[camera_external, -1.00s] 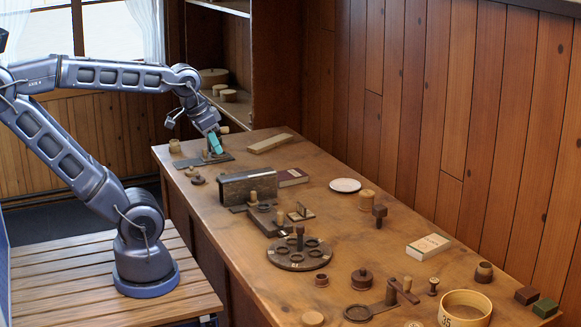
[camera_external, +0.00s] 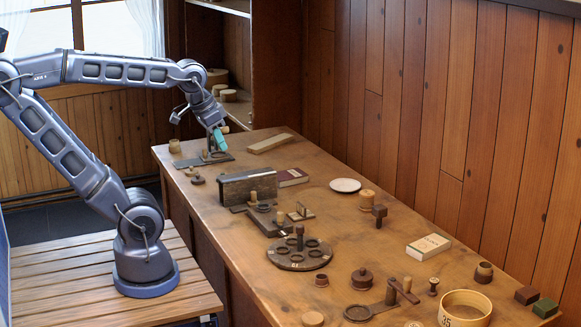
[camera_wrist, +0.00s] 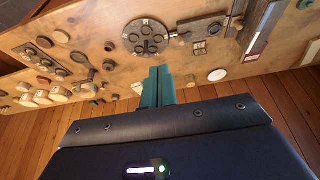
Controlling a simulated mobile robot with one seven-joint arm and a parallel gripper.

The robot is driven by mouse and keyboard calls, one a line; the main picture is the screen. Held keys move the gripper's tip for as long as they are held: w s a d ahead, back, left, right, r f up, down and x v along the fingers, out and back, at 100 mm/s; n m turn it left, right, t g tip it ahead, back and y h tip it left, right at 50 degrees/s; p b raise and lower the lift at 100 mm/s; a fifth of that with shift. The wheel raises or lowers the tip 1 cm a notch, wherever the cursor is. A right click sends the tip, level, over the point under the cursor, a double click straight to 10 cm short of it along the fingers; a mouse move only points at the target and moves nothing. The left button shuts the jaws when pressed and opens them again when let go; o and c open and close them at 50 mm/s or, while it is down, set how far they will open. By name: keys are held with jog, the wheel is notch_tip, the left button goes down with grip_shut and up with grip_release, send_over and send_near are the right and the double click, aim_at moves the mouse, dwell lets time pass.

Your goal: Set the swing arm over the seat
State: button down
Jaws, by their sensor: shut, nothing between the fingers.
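My gripper (camera_external: 219,140) has teal fingers shut with nothing between them. It is at the far end of the table, just above a dark flat plate (camera_external: 222,159) with a pale peg (camera_external: 205,154) and a thin dark upright. It also shows shut in the wrist view (camera_wrist: 158,84). At the near end, a dark flat piece has a ring-shaped seat (camera_external: 357,313) on its left and a post on its right. A dark crossbar (camera_external: 403,291), which looks like the swing arm, sits at the post and points away from the ring. I cannot tell for certain which fixture the task means.
A round dark disc (camera_external: 299,254) with several cups and a grey block (camera_external: 250,185) stand mid-table. A white plate (camera_external: 345,185), a pale box (camera_external: 428,247) and a round wooden tub (camera_external: 465,309) are on the right. The wood wall borders the table's right side.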

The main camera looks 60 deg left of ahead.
jog(key=w+d+r+m+g, duration=0.1)
jog(key=w+d+r+g, duration=0.1)
jog(key=w+d, duration=1)
jog(key=w+d+r+g, duration=0.2)
jog(key=w+d, duration=0.6)
jog(key=w, duration=0.7)
jog(key=w+d+f+g, duration=0.1)
jog(key=w+d+f, duration=0.3)
jog(key=d, duration=0.5)
jog(key=w+d+f+g, duration=0.1)
jog(key=w+d+f, duration=0.4)
jog(key=d+f, duration=0.3)
jog(key=w+d+f+g, duration=0.1)
jog(key=w+d+f, duration=0.3)
jog(key=d, duration=0.8)
notch_tip(320, 180, down, 3)
jog(key=shift+w+d+r+m, duration=0.15)
jog(key=shift+d+m, duration=0.1)
jog(key=shift+m, duration=0.15)
